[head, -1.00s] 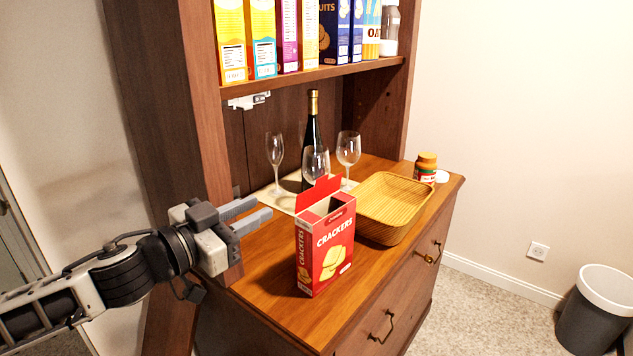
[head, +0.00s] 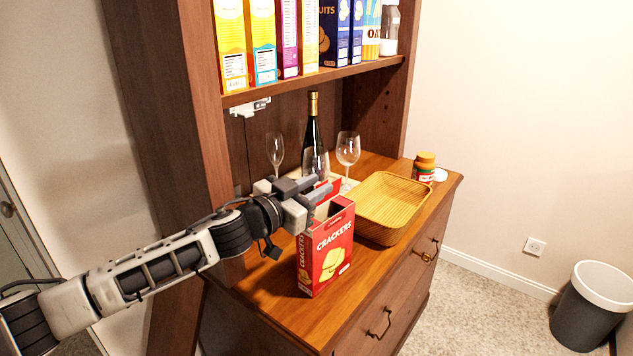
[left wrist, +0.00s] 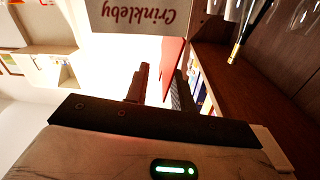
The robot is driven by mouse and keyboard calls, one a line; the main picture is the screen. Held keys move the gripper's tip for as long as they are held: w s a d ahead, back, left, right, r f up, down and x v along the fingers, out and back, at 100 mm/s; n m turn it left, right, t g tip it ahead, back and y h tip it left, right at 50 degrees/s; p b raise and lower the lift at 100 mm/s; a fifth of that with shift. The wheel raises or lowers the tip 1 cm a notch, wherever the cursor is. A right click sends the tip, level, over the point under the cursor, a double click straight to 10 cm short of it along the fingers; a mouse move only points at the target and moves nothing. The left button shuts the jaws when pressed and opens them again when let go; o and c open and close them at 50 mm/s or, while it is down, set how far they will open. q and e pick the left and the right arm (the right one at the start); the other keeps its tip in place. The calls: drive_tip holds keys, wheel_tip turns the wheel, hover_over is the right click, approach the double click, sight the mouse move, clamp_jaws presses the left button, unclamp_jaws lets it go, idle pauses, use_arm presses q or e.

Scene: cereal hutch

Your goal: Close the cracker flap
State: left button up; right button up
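The red cracker box (head: 333,255) stands upright on the wooden counter, its top open. Its red flap (head: 336,184) stands up at the back of the opening, partly hidden by my left gripper. My left gripper (head: 326,187) is at the flap, just above the box's top edge; I cannot tell whether it touches. In the left wrist view its two fingers (left wrist: 160,87) are apart, with a red panel (left wrist: 173,55), likely the flap, beyond them. I cannot tell whether the flap lies between the fingers. My right gripper is not in view.
A wicker basket (head: 391,207) stands right behind the box. Wine glasses (head: 348,148) and a dark bottle (head: 313,130) stand behind the gripper. A jar (head: 425,167) is at the far right. A shelf (head: 310,82) of boxes hangs above. The counter's front is clear.

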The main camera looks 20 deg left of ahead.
use_arm(q)
drive_tip(key=shift+w+d, duration=0.2)
drive_tip(key=shift+w, duration=0.2)
drive_tip(key=shift+c, duration=0.4)
clamp_jaws()
